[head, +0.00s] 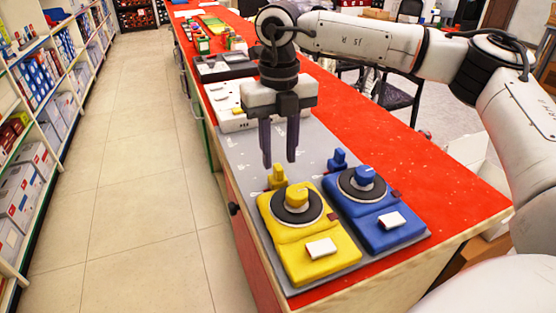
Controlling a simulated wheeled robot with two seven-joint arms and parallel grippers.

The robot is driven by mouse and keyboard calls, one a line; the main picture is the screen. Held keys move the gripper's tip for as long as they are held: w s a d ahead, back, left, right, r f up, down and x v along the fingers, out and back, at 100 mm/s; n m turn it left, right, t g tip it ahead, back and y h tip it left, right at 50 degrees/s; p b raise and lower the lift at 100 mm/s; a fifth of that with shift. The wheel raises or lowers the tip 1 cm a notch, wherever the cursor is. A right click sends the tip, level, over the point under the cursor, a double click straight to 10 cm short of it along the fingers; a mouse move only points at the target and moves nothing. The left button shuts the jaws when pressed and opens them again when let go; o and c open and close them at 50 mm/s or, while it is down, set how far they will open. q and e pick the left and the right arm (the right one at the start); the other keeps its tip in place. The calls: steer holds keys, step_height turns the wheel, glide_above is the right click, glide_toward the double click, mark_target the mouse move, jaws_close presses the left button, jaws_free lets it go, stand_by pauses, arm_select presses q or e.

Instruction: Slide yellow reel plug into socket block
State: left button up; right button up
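The yellow reel (318,252) lies near the front of the grey mat (322,147), with a black disc and a yellow knob on top. The yellow plug (277,178) stands upright at the reel's far edge. My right gripper (279,163) points down with its two dark fingers apart and nothing visible between them. Its tips appear just above or behind the yellow plug; the exact height gap is hard to tell. A white block (231,122), which looks like the socket block, sits farther back, partly hidden by the gripper. My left gripper is not in view.
A blue reel (387,226) lies right of the yellow one, with its blue plug (339,160) at its far edge. A dark tray (225,67) and small colourful items stand farther along the red counter (420,165). The counter's right side is bare.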

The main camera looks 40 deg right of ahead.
mark_target(278, 177)
steer(key=shift+f, duration=1.2)
steer(key=c, duration=0.6)
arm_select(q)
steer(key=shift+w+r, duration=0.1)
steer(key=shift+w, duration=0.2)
arm_select(e)
jaws_close()
steer(key=shift+w, duration=0.15)
